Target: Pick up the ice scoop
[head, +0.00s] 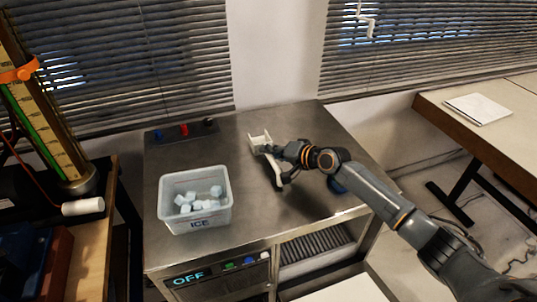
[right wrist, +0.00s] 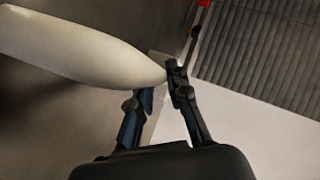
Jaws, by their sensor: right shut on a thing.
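The white ice scoop (head: 259,141) is on the steel counter (head: 250,238), right of the ice bin, with its open scoop end toward the back wall and its pale handle running toward the front. My right gripper (head: 277,155) reaches in from the right and is shut on the scoop. In the right wrist view a smooth white part of the scoop (right wrist: 80,45) tapers toward my right fingertips (right wrist: 163,86). I cannot tell whether the scoop is clear of the counter. My left gripper is not in view.
A clear bin marked ICE (head: 196,228) holds several pale cubes on the counter. A strip with small coloured parts (head: 182,131) lies at the back. A tall gauge (head: 43,115) stands on the left bench. A table with a white pad (head: 478,109) is at right.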

